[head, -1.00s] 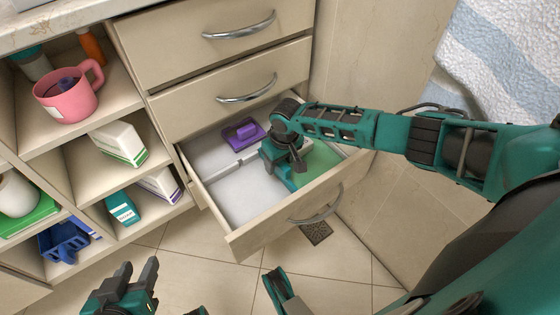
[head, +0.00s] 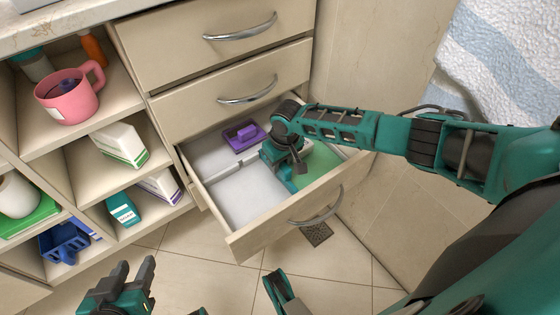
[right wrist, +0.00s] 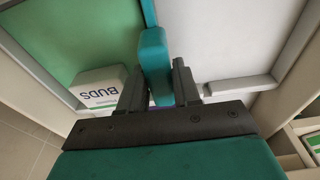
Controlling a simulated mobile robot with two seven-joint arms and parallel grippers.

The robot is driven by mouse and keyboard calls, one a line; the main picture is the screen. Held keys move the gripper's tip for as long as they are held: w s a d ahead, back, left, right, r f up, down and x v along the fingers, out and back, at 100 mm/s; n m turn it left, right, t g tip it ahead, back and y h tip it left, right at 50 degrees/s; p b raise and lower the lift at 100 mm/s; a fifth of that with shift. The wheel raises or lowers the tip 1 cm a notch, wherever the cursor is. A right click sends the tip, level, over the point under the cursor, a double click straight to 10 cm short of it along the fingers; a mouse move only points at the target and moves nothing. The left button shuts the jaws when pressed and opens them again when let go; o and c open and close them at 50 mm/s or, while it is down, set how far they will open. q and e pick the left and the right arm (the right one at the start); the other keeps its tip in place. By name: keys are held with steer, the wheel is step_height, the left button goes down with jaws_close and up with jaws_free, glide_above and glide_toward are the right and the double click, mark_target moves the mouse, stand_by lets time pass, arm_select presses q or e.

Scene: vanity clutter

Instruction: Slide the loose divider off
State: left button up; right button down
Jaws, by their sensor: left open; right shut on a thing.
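The drawer (head: 258,232) stands open under two shut drawers. My right gripper (head: 284,180) reaches down into it. In the right wrist view the dark fingers of my right gripper (right wrist: 159,88) are shut on a teal bar (right wrist: 154,52), which I take for the loose divider. It lies between a green-floored section (right wrist: 75,35) and a white-floored section (right wrist: 210,35). A grey cross strip (head: 228,162) spans the white side. My gripper hides much of the bar in the head view. My left gripper (head: 134,272) is open and empty, low at the left.
A purple tray with a purple block (head: 243,135) sits at the back of the drawer. A white BUDS box (right wrist: 98,88) lies in the green section. Shelves at left hold a pink mug (head: 68,94), boxes and a blue rack (head: 64,242).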

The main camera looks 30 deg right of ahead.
steer(key=shift+r+p, duration=2.75)
steer(key=shift+p, duration=0.1)
